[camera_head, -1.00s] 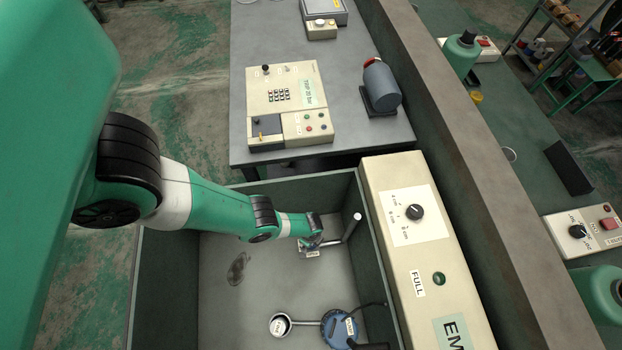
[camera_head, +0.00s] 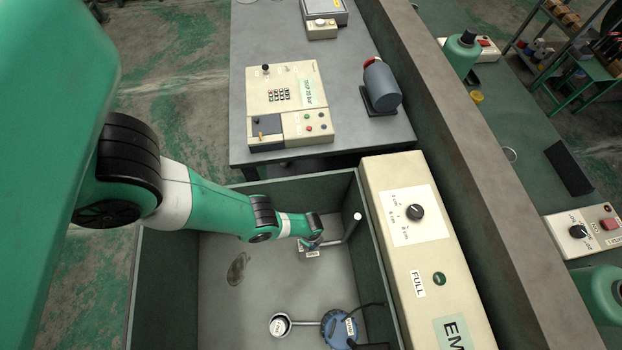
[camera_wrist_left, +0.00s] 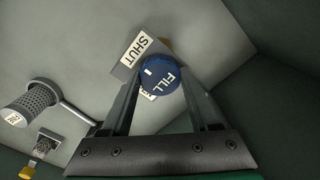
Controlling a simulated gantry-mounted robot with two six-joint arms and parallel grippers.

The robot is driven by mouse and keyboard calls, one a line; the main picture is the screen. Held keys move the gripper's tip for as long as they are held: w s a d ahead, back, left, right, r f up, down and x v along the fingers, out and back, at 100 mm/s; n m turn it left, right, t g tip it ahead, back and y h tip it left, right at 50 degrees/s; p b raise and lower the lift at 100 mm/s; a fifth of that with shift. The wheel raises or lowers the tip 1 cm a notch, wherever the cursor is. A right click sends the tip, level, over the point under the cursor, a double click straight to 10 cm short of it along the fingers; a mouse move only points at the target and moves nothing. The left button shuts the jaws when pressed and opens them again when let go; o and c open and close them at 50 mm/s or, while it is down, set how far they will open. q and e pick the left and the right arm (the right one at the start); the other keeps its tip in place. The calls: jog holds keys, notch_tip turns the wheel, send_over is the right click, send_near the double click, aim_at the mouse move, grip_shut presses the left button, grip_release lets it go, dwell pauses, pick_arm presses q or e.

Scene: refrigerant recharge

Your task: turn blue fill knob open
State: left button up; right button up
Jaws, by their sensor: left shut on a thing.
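The blue fill knob (camera_wrist_left: 160,78), marked FILL with a small white mark on its face, shows in the left wrist view. A SHUT label (camera_wrist_left: 138,46) is on the plate beside it, and a second label under the knob is partly hidden. My left gripper (camera_wrist_left: 159,88) is shut on the knob, with a finger on each side. In the head view my left gripper (camera_head: 311,243) reaches down into the open green-walled tank (camera_head: 215,285), and the knob is mostly hidden by it. My right gripper is not in view.
A metal post (camera_head: 353,228) stands just right of the gripper. A round cup (camera_head: 280,325) and a blue round fitting (camera_head: 340,327) sit nearer in the tank. A cream panel (camera_head: 412,250) with a black dial borders the right wall.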

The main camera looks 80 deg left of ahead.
pick_arm(q)
jog(key=shift+n, duration=0.3)
jog(key=n, duration=0.3)
jog(key=shift+n, duration=0.3)
jog(key=n+b, duration=0.1)
jog(key=n, duration=0.3)
jog(key=shift+n, duration=0.3)
jog(key=n, duration=0.8)
jog(key=shift+n, duration=0.4)
jog(key=o, duration=1.3)
jog(key=shift+o, duration=0.4)
